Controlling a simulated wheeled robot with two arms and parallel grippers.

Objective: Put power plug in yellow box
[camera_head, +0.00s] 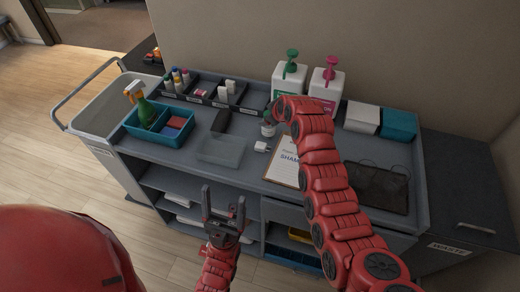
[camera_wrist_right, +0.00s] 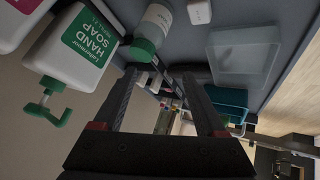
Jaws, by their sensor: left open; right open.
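The white power plug (camera_head: 261,146) lies on the cart top between the clear tray and the clipboard; a small white block that looks like it shows in the right wrist view (camera_wrist_right: 199,11). Something yellow, probably the yellow box (camera_head: 299,235), shows partly on the shelf under the top; the rest is hidden by the cart and my right arm. My left gripper (camera_head: 223,197) is open and empty, in front of the cart's shelves and below the top's front edge. My right gripper (camera_wrist_right: 163,78) is open and empty near the soap bottles, behind the plug; its arm mostly hides it in the head view.
A small green-capped bottle (camera_head: 268,128) stands behind the plug. Pump bottles (camera_head: 289,79) stand at the back. A clear tray (camera_head: 220,151), teal bin (camera_head: 172,140), clipboard (camera_head: 284,168) and dark tray (camera_head: 376,190) occupy the top. A blue bin (camera_head: 292,260) sits on a low shelf.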

